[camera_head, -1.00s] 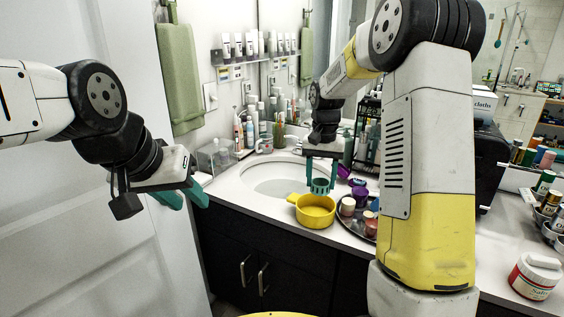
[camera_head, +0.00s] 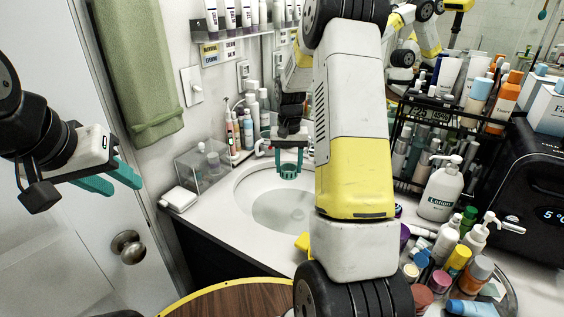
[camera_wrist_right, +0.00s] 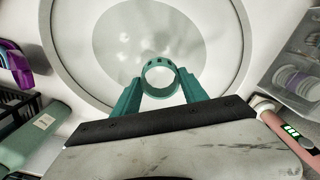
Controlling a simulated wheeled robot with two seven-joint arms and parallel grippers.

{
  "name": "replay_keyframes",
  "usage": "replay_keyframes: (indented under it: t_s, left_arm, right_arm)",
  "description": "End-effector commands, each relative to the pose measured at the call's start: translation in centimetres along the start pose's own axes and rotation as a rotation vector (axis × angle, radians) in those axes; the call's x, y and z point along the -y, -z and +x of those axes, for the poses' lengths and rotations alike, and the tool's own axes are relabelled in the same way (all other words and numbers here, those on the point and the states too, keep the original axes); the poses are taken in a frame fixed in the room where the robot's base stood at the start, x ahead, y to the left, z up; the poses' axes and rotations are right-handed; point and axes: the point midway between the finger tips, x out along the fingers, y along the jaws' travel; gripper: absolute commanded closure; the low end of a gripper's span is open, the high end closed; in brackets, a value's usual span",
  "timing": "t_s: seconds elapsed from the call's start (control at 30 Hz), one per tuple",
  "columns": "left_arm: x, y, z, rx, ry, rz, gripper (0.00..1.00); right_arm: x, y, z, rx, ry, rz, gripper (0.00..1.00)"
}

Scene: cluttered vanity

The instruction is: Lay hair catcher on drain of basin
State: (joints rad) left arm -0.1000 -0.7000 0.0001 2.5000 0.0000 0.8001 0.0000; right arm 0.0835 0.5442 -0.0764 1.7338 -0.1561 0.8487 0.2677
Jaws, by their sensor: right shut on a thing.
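The hair catcher (camera_head: 289,173) is a small teal, cup-like piece. My right gripper (camera_head: 290,160) is shut on it and holds it above the far part of the white basin (camera_head: 262,213). In the right wrist view the hair catcher (camera_wrist_right: 160,94) shows as a ring between the two teal fingers (camera_wrist_right: 160,88), with the basin (camera_wrist_right: 215,40) below. My left gripper (camera_head: 116,182) is open and empty at the left, in front of the door and away from the basin.
A clear box (camera_head: 203,168) and bottles stand left of and behind the basin. A lotion bottle (camera_head: 440,190) and several other bottles crowd the right counter. My right arm hides the basin's right side. A yellow thing (camera_head: 302,242) is partly visible at its front edge.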

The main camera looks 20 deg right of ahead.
Motion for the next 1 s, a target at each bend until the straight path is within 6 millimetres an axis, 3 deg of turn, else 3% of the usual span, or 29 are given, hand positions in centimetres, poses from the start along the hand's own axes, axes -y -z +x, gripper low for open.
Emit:
replay_keyframes:
  t_s: [0.1,0.23,0.67,1.0]
  left_arm:
    - [0.0,0.0,0.0,0.0,0.0,0.0,0.64]
    - [0.0,0.0,0.0,0.0,0.0,0.0,0.64]
    - [0.0,0.0,0.0,0.0,0.0,0.0,0.64]
    - [0.0,0.0,0.0,0.0,0.0,0.0,0.64]
  right_arm:
    - [-2.8,0.5,2.7,0.003,-0.001,0.008,0.87]
    - [-4.0,0.7,4.0,0.001,-0.002,0.007,0.87]
    - [-4.1,0.7,4.2,-0.001,-0.001,0.003,0.87]
    - [-4.1,0.7,6.4,0.0,-0.001,0.003,0.87]
